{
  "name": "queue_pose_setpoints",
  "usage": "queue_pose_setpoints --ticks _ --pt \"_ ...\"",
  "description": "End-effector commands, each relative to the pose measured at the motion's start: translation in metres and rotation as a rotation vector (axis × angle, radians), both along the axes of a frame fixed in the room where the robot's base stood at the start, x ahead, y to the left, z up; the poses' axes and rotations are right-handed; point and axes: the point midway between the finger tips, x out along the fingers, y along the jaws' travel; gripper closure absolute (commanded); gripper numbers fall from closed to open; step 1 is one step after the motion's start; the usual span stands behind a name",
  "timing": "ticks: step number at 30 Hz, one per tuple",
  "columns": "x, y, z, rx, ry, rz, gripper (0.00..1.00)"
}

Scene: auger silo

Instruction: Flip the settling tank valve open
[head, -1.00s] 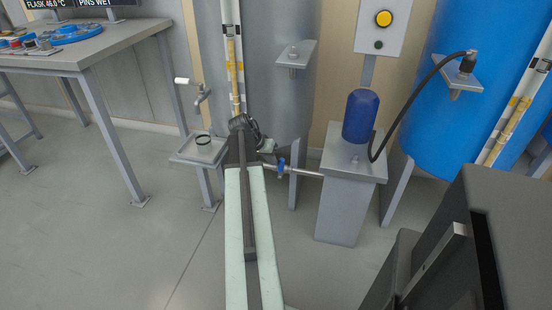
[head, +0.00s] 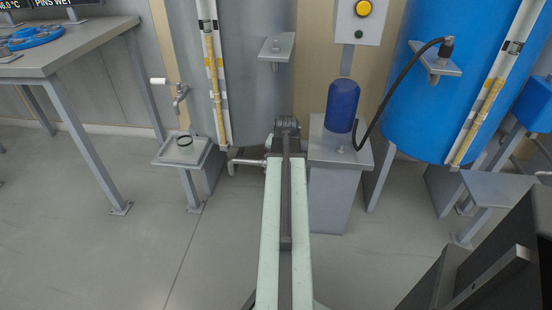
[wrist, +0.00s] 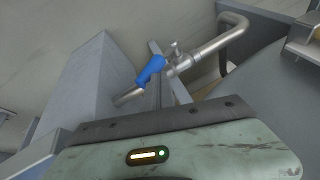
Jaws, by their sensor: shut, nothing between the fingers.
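The valve has a blue handle (wrist: 151,71) on a thin metal pipe (wrist: 205,52) in the wrist view. The handle slants roughly along the pipe, at a slight angle to it. In the head view the handle is hidden behind my arm, and part of the pipe (head: 247,163) shows low in front of the grey tank (head: 250,90). The dark end of my arm's visible part is just left of the grey pedestal. My gripper's fingers do not show in either view. I cannot tell how far they are from the handle.
A grey pedestal (head: 328,195) with a blue motor (head: 342,105) stands right of my arm. A black cable (head: 392,82) runs to the blue tank (head: 412,100). A small stand (head: 165,155) with a ring is at the left, under a tap (head: 181,92). The floor (head: 80,250) at left is clear.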

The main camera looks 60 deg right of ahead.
Motion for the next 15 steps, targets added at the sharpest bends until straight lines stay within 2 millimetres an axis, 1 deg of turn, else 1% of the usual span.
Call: queue_pose_setpoints --ticks 1,6,15 --pt "-0.001 0.001 -0.004 0.0 0.0 0.004 1.0" --pt "-0.005 0.001 -0.012 0.001 0.001 0.014 1.0" --pt "-0.01 -0.001 -0.021 0.001 0.002 0.023 1.0"
